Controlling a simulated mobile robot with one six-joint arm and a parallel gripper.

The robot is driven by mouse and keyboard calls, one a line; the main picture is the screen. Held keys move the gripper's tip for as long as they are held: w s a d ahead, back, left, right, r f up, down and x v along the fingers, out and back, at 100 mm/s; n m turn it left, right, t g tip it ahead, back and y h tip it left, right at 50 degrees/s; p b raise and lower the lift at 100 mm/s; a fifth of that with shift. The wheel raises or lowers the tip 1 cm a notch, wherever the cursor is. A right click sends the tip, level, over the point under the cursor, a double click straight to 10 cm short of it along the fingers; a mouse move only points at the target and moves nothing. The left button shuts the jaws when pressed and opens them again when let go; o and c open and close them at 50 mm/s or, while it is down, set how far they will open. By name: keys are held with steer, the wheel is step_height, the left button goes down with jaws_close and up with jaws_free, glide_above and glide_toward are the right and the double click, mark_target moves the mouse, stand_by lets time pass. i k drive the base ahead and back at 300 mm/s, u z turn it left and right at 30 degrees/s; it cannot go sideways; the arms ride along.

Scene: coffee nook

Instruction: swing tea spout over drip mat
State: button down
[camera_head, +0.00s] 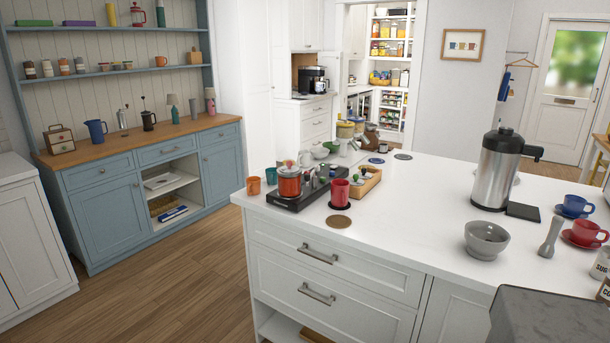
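A tall silver tea dispenser (493,172) with a black lid stands on the right part of the white island counter. Its black spout (533,152) sticks out from the top toward the right. A flat black square drip mat (523,212) lies on the counter just right of the dispenser's base. The spout's tip appears to the right of the mat's middle, but I cannot tell exactly what lies beneath it. My gripper is not in view.
A grey bowl (486,239) and a grey pestle-like tool (551,237) stand in front of the dispenser. A blue cup (575,205) and a red cup (588,232) on saucers are at right. The white counter (420,215) is clear left of the dispenser.

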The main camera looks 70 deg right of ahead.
mark_target(308, 177)
steer(key=u, duration=0.7)
steer(key=k, duration=0.15)
steer(key=z, duration=2.95)
steer(key=i, duration=0.6)
steer(key=z, duration=0.15)
steer(key=k, duration=0.6)
steer(key=u, duration=0.05)
